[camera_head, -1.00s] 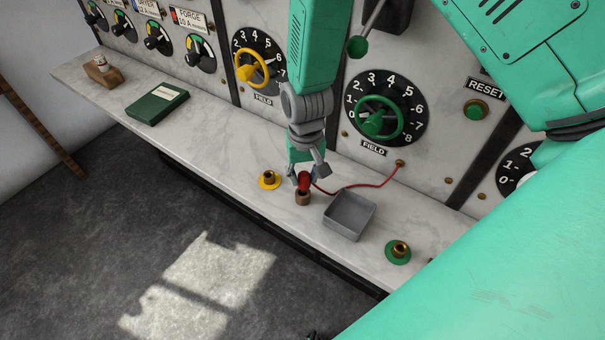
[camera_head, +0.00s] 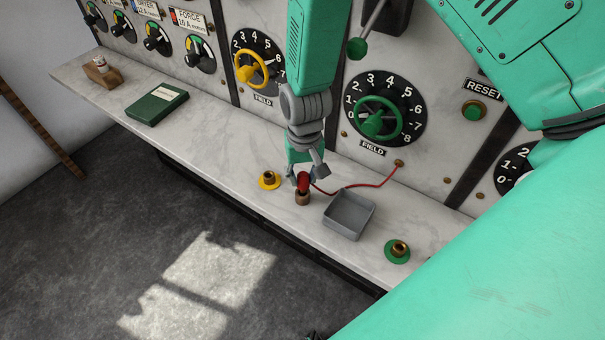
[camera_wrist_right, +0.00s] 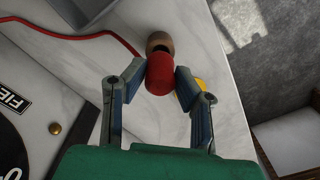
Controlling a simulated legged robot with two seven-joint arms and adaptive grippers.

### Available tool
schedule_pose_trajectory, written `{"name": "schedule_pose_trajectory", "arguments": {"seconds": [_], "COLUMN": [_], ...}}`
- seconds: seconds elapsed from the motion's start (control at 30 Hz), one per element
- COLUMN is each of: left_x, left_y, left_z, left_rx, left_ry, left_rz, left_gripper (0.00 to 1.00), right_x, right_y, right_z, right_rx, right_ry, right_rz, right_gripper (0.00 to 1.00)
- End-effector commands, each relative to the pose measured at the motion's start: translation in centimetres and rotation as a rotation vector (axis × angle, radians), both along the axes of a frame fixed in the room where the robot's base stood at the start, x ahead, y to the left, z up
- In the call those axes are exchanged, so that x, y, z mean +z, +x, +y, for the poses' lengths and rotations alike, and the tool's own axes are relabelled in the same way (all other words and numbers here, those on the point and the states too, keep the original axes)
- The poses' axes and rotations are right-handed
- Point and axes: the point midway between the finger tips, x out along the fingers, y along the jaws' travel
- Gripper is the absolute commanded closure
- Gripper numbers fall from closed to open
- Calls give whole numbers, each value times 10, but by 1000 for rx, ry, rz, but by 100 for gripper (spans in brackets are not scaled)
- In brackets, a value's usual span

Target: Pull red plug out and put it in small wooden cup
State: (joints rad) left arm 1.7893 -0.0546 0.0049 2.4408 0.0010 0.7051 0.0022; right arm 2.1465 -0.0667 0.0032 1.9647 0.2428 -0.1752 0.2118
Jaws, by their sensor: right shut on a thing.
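My right gripper (camera_head: 305,177) is shut on the red plug (camera_head: 304,182), low over the marble bench. It also shows in the wrist view (camera_wrist_right: 158,75), with a finger on each side of the red plug (camera_wrist_right: 160,76). The small wooden cup (camera_head: 303,199) stands on the bench just below the plug. In the wrist view part of the cup's dark mouth shows past the plug (camera_wrist_right: 158,41). I cannot tell whether the plug's lower end is inside the cup. A red cord (camera_head: 362,186) runs from the panel towards the plug. My left gripper is not seen.
A grey square tray (camera_head: 349,216) sits just right of the cup. A yellow-ringed socket (camera_head: 269,180) is to the left, a green-ringed socket (camera_head: 397,251) to the right. A green book (camera_head: 157,104) lies far left. The panel with handwheels (camera_head: 379,118) rises behind.

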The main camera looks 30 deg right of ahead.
Motion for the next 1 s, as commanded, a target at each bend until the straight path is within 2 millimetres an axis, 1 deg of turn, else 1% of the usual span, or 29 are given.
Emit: {"name": "schedule_pose_trajectory", "arguments": {"seconds": [0.17, 0.53, 1.0], "left_x": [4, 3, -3], "left_y": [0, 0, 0], "left_z": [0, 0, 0], "left_rx": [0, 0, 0], "left_ry": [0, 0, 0], "left_rz": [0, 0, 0], "left_gripper": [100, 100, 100], "right_x": [1, -1, -12], "right_y": [0, 0, 0], "right_z": [1, 1, 1], "right_rx": [1, 0, 0], "right_ry": [0, 0, 0], "right_rz": [0, 0, 0], "right_gripper": [100, 100, 100]}}
